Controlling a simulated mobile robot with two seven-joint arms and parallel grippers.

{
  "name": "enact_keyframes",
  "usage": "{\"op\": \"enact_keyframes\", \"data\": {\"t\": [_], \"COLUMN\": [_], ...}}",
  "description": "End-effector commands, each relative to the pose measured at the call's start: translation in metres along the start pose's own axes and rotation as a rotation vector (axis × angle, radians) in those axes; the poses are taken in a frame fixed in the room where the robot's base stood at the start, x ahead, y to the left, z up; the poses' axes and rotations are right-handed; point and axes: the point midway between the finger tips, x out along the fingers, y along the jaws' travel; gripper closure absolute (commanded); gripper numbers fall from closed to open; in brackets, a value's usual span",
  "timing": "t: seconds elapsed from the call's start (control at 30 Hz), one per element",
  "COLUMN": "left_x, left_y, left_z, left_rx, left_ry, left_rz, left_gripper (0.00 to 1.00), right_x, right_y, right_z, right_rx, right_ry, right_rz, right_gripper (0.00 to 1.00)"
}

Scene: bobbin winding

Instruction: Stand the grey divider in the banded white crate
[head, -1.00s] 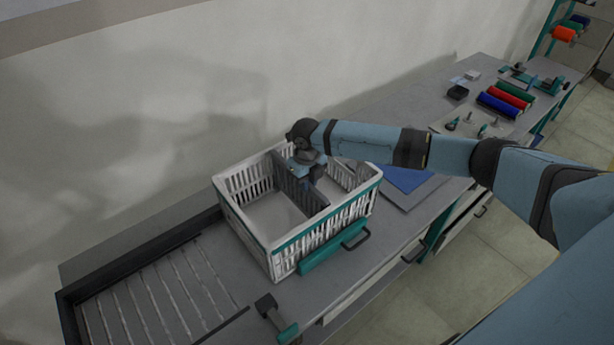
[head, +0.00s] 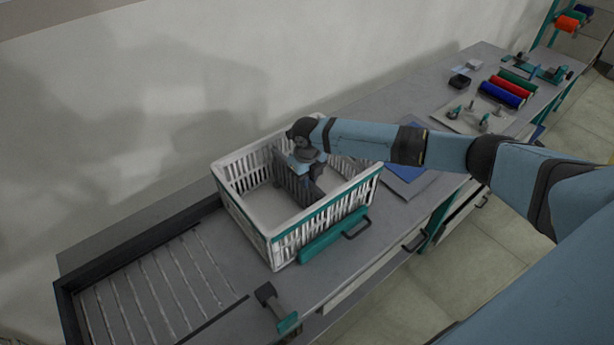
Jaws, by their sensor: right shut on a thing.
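The white crate (head: 323,220) with a teal band along its rim stands on the bench, open at the top. The grey divider (head: 291,184) is upright inside it, running from the back wall towards the front wall. My right gripper (head: 308,178) reaches in from the right over the crate and is shut on the divider's top edge. The wrist covers part of the divider. I cannot tell whether its lower edge touches the crate floor. My left gripper is not in view.
A roller track (head: 160,285) with dark rails lies left of the crate. A dark and teal fitting (head: 277,308) stands at the bench's front edge. A blue sheet (head: 405,180) lies right of the crate. Red, green and blue rolls (head: 509,89) lie farther right.

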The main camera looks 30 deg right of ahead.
Motion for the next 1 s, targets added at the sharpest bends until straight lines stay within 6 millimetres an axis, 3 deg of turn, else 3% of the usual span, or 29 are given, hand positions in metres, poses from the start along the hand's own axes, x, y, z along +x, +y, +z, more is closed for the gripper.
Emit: {"op": "enact_keyframes", "data": {"t": [0.23,0.27,0.4,0.83,1.0], "left_x": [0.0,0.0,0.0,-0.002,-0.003], "left_y": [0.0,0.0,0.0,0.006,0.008], "left_z": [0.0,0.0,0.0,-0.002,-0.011], "left_rx": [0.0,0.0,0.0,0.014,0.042], "left_ry": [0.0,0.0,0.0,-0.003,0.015], "left_rz": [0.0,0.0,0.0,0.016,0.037], "left_gripper": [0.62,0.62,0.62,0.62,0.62], "right_x": [-0.001,-0.001,-0.001,-0.001,-0.037], "right_y": [0.0,0.0,0.0,0.0,-0.001], "right_z": [0.0,0.0,0.0,0.0,0.001], "right_rx": [0.0,0.0,0.0,0.0,-0.001], "right_ry": [-0.001,-0.001,-0.001,0.0,-0.005], "right_rz": [0.001,0.001,0.001,0.001,0.0], "right_gripper": [1.0,0.79,0.51,0.51,0.51]}}
